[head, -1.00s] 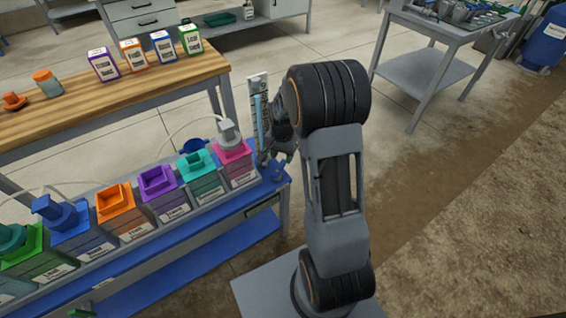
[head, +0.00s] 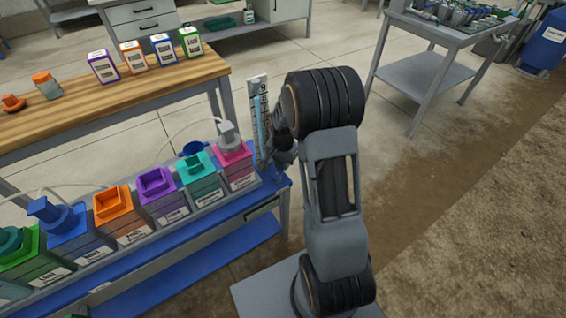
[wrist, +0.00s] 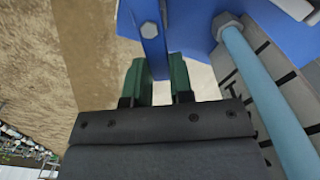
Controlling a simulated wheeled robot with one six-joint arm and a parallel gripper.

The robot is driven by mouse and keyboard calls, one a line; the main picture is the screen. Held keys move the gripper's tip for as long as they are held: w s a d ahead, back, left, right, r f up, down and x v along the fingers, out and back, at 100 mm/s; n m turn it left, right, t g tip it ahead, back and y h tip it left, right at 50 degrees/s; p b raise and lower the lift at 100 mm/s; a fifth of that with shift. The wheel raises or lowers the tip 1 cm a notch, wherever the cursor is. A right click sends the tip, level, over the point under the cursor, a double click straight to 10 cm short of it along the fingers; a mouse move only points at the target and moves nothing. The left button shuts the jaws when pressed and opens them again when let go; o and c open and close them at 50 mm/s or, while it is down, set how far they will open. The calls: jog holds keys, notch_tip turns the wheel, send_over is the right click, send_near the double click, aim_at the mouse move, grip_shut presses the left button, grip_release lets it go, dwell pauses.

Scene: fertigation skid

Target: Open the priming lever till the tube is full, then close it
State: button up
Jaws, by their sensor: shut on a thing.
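The clear tube (head: 257,110) stands upright against a pale numbered scale board at the right end of the blue bench, with light blue liquid in it. It also shows in the wrist view (wrist: 265,95), light blue along its visible length. Its top liquid level is hard to read. The blue priming lever (wrist: 153,38) hangs between the green fingers of my gripper (wrist: 159,72), which is shut on it. In the head view my gripper (head: 273,160) is beside the tube's lower part, and my arm hides much of the lever.
A row of coloured dosing containers (head: 156,187) stands on the blue bench (head: 215,215) left of the tube. A wooden table (head: 110,100) with labelled boxes is behind. A grey cart (head: 425,75) stands at back right. Bare floor lies to the right.

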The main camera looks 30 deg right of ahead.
aim_at(281, 165)
grip_shut()
jog(key=shift+w+a+n+p, duration=0.2)
jog(key=shift+n+p, duration=0.15)
jog(key=shift+n, duration=0.45)
jog(key=o, duration=0.6)
grip_release()
notch_tip(281, 165, up, 14)
jog(key=p, duration=0.4)
jog(key=shift+f, duration=0.1)
